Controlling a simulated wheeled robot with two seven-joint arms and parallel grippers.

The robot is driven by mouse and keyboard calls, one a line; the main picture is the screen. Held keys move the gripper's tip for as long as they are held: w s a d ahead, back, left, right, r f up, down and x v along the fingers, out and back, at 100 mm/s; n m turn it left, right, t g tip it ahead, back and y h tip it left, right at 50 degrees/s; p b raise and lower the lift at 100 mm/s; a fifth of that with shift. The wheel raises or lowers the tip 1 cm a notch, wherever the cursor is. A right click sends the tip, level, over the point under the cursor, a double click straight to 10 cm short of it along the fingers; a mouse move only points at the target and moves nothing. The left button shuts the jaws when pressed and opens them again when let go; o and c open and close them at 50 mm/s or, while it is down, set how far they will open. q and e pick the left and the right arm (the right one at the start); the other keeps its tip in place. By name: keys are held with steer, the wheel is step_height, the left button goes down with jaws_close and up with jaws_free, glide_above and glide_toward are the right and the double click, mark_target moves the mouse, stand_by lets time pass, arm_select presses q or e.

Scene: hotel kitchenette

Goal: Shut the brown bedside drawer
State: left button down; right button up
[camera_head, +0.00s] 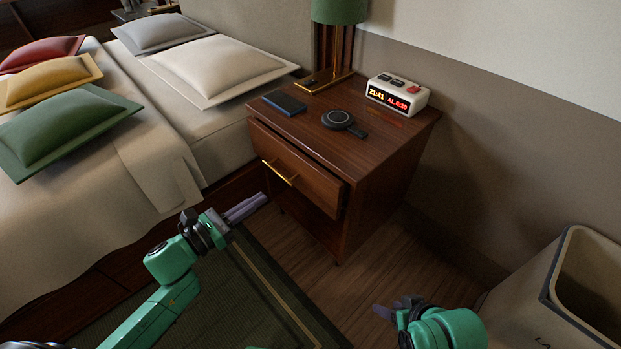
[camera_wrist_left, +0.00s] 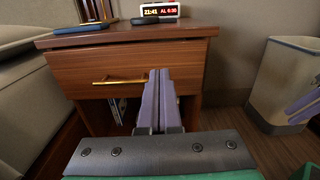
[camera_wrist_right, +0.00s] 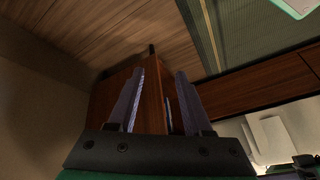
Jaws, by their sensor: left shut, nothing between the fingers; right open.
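The brown bedside table has a drawer whose front (camera_head: 310,178) stands slightly out from the cabinet, so it is a little open. Its gold bar handle (camera_head: 280,172) faces the bed side of the room. My left gripper (camera_head: 264,198) is shut and empty, in front of and below the drawer front. In the left wrist view its fingers (camera_wrist_left: 160,75) overlap the drawer front (camera_wrist_left: 110,70), just right of the handle (camera_wrist_left: 122,80); contact cannot be told. My right gripper (camera_head: 384,308) is open and empty, low and well apart from the drawer. The right wrist view shows the cabinet (camera_wrist_right: 152,100) behind its fingers.
On the tabletop are a lamp (camera_head: 338,12), a white alarm clock (camera_head: 398,93), a round black charger (camera_head: 338,118) and a dark blue book-like item (camera_head: 284,102). A bed (camera_head: 150,125) stands at left, a bin (camera_head: 530,300) at lower right. Open floor (camera_head: 345,285) lies between.

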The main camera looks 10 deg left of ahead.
arm_select(q)
steer(key=b, duration=0.2)
glide_toward(308, 164)
steer(key=shift+m, duration=0.3)
steer(key=x, duration=0.3)
steer(key=f+x, duration=0.1)
steer(key=x, duration=0.1)
steer(key=shift+w+d, duration=0.2)
steer(key=shift+w, duration=0.1)
steer(key=shift+w+d, duration=0.4)
steer(key=shift+w, duration=0.05)
arm_select(e)
steer(key=a+t, duration=0.1)
steer(key=w+a+f+y, duration=0.1)
steer(key=a, duration=0.1)
steer(key=w+a+f+t+y, duration=0.1)
steer(key=a, duration=0.1)
steer(key=shift+f+t, duration=0.15)
steer(key=shift+t, duration=0.15)
steer(key=shift+w+a, duration=0.1)
